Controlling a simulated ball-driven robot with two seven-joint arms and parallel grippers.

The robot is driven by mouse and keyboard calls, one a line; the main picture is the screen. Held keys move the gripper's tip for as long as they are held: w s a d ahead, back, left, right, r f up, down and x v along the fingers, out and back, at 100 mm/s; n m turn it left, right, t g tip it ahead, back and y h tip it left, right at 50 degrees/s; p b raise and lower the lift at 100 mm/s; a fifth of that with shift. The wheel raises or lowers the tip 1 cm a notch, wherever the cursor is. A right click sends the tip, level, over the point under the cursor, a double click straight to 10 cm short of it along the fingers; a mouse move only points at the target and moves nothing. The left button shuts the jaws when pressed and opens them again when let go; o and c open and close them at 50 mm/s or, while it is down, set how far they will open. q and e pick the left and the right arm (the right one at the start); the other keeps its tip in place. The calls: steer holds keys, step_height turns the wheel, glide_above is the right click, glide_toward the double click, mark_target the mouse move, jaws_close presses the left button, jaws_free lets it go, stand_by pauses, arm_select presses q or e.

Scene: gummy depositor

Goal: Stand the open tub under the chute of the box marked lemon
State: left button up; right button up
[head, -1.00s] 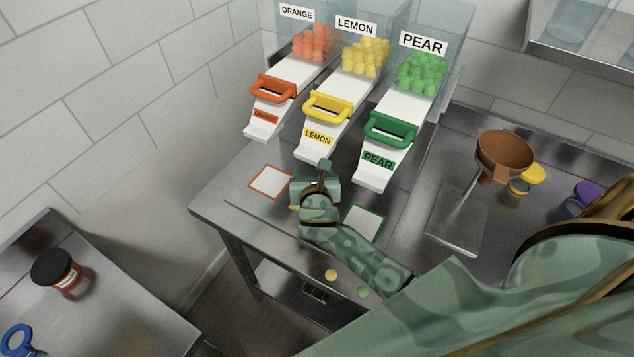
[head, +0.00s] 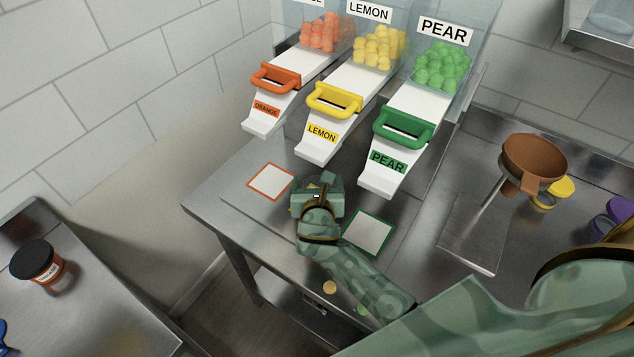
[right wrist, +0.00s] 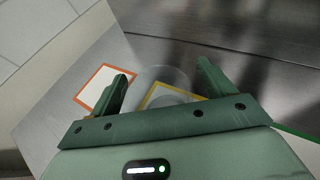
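The lemon box (head: 378,48) holds yellow gummies, and its white chute (head: 314,149) with a yellow handle slopes down toward me. A clear tub (right wrist: 166,77), faint to see, stands at the yellow-outlined square (right wrist: 148,98) in the right wrist view. My right gripper (head: 320,186) is low over the table, just below the lemon chute's end, and hides the tub and most of the square in the head view. In the right wrist view its fingers (right wrist: 164,82) are apart, one on each side of the tub, with visible gaps. My left gripper is out of view.
Orange (head: 282,93) and pear (head: 397,146) chutes flank the lemon one. Orange-outlined (head: 271,181) and green-outlined (head: 368,233) squares lie on either side of my gripper. A brown funnel on a stand (head: 533,160) is at right. A dark-lidded jar (head: 38,262) stands on the left table.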

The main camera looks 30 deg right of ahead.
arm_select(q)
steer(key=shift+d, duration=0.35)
arm_select(e)
steer(key=shift+r, duration=0.15)
steer(key=shift+s+a+r, duration=0.15)
steer(key=shift+r, duration=0.05)
arm_select(q)
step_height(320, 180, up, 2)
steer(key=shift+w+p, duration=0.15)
steer(key=shift+p, duration=0.85)
arm_select(e)
steer(key=v, duration=1.1)
steer(key=shift+s, duration=0.3)
